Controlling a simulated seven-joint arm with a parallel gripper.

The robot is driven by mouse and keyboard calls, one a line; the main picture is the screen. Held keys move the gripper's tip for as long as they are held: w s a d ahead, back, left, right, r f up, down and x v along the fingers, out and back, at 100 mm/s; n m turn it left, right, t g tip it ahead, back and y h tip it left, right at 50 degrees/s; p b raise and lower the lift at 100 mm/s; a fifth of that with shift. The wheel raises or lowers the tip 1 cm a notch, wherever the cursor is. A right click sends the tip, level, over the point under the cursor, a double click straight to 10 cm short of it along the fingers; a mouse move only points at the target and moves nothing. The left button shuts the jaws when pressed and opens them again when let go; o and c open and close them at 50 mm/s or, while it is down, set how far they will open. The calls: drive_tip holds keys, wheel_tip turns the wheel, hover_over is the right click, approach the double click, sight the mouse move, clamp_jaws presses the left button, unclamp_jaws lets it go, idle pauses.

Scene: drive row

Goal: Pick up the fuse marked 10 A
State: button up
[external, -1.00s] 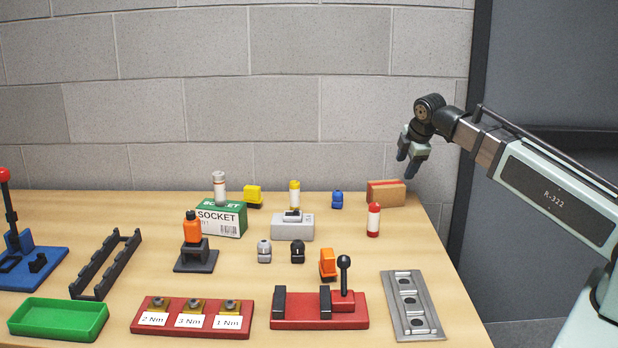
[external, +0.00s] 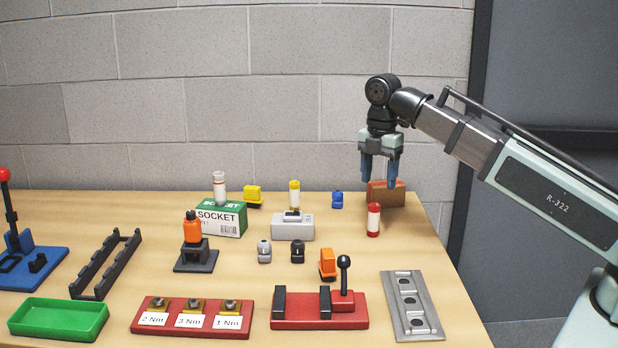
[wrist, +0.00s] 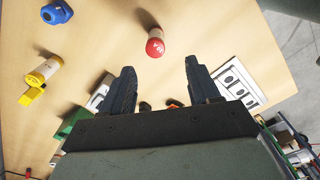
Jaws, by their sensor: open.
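Three cylindrical fuses stand upright in the external view. One has a red cap and a white body (external: 373,219) and stands on the table at the right. In the wrist view the red cap (wrist: 155,47) carries a small white marking that I cannot read surely. My gripper (external: 380,184) is open and empty, pointing down above and close to the red-capped fuse. In the wrist view its fingertips (wrist: 160,68) straddle the line to that fuse, apart from it.
A brown box (external: 387,193) stands just behind the red-capped fuse. A blue part (external: 337,200) is to its left. The green SOCKET box (external: 217,219) and grey block (external: 292,229) stand further left. A metal plate (external: 426,318) lies in front, with bare table between.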

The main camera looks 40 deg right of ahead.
sight(377, 205)
wheel_tip(377, 205, down, 8)
drive_tip(key=shift+r, duration=0.25)
drive_tip(key=shift+w+d+f, duration=0.1)
drive_tip(key=shift+w+f, duration=0.1)
drive_tip(key=shift+f, duration=1.25)
drive_tip(key=shift+w+f, duration=0.15)
drive_tip(key=shift+f, duration=1.3)
drive_tip(key=shift+c, duration=0.2)
clamp_jaws()
drive_tip(key=shift+r, duration=0.15)
